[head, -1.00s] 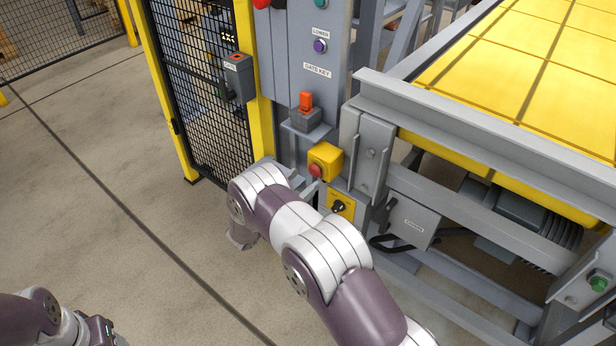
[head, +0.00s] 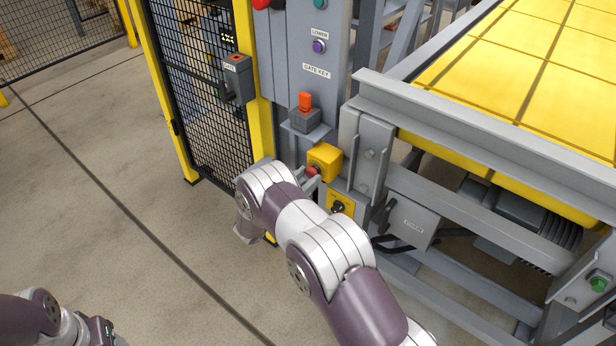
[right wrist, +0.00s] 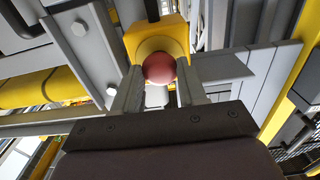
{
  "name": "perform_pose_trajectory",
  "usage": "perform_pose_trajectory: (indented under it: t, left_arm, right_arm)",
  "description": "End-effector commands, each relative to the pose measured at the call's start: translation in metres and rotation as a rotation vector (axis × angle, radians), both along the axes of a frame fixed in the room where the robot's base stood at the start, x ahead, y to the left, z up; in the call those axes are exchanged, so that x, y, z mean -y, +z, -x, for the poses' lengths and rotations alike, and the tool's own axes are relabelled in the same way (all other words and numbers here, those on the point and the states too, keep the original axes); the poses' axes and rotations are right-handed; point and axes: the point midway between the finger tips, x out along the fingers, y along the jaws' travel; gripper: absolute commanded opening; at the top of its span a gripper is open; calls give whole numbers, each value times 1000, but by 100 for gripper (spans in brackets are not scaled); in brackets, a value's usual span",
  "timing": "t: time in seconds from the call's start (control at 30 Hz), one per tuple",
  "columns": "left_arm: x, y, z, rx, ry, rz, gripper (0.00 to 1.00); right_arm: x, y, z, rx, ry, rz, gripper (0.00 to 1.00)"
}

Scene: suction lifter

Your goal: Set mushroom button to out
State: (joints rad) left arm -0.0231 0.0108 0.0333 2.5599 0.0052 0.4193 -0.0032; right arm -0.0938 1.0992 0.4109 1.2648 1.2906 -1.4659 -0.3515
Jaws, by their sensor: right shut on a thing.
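The red mushroom button (head: 313,171) sits on the front of a yellow box (head: 326,160) on the grey post. In the right wrist view the round red button (right wrist: 159,68) shows in front of its yellow box (right wrist: 157,35). My right gripper (head: 309,178) is at the button, and in the wrist view its two fingers (right wrist: 158,90) stand on either side of it, shut on it. My arm partly hides the fingers in the head view. My left arm shows at the lower left, and its fingers are out of the picture.
A yellow plate with a black knob (head: 340,204) is just below the box. An orange key (head: 305,101) stands in a grey holder above. The lifter frame with its yellow top (head: 520,70) fills the right. A mesh gate (head: 200,90) is at left; the floor is clear.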

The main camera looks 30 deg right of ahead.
Motion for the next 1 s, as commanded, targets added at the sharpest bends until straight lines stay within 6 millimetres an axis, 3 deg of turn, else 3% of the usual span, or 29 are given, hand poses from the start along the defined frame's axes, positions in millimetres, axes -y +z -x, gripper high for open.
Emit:
perform_pose_trajectory:
  t: [0.27,0.3,0.37,0.73,1.0]
  left_arm:
    - [0,-1,0,0,0,0,59]
    - [0,-1,0,0,0,0,59]
    - [0,-1,0,0,0,0,59]
    - [0,-1,0,0,0,0,59]
    - [0,-4,0,0,0,0,59]
  right_arm:
    - [-5,-1,2,-2,0,-1,0]
    - [-5,-1,2,-2,1,-1,50]
    - [-5,-1,2,-3,1,-1,69]
    - [-13,-1,5,-1,2,-1,69]
    - [-77,-2,31,-2,6,0,69]
